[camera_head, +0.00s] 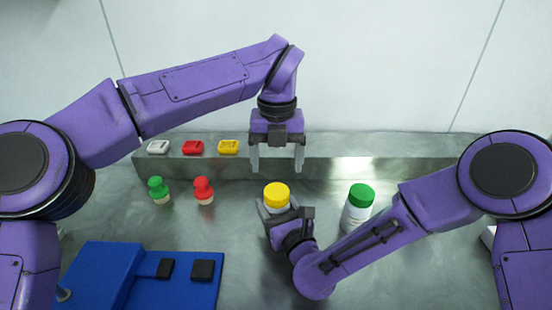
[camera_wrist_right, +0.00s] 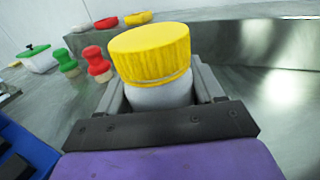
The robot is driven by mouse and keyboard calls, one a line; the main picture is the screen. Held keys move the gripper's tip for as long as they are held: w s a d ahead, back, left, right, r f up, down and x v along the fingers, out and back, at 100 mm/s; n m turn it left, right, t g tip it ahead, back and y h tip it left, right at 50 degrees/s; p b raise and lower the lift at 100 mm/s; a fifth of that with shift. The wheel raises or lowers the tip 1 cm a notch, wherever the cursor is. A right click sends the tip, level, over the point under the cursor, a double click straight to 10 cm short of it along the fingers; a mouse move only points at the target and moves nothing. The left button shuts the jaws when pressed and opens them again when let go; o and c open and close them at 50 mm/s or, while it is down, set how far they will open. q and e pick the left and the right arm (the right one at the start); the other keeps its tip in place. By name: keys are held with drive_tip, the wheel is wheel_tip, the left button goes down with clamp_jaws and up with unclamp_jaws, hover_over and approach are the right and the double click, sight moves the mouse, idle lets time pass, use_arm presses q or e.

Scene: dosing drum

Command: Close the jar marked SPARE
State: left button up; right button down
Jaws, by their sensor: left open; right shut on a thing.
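A white jar with a yellow lid (camera_head: 277,193) stands at the middle of the counter. In the right wrist view the yellow lid (camera_wrist_right: 150,52) sits on top of the white jar body (camera_wrist_right: 160,95); I cannot tell whether it is screwed tight. My right gripper (camera_head: 282,212) is shut on the jar body, one finger on each side. My left gripper (camera_head: 277,165) is open and empty, pointing down just behind and above the yellow lid. A white jar with a green lid (camera_head: 358,208) stands to the right, partly behind my right arm. No SPARE marking is readable on either jar.
A green-topped shaker (camera_head: 159,189) and a red-topped one (camera_head: 204,190) stand left. White (camera_head: 158,147), red (camera_head: 193,147) and yellow (camera_head: 228,147) pieces lie on the back ledge (camera_head: 345,150). A blue fixture (camera_head: 110,270) fills the front left. A green-lidded white pot (camera_wrist_right: 40,60) shows behind.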

sight(277, 191)
use_arm(q)
wheel_tip(277, 191, down, 8)
drive_tip(key=shift+f, duration=0.1)
idle(0.5)
drive_tip(key=c, duration=1.1)
drive_tip(key=m, duration=0.4)
drive_tip(key=shift+m, duration=0.4)
drive_tip(key=o, duration=1.3)
drive_tip(key=shift+c, duration=0.2)
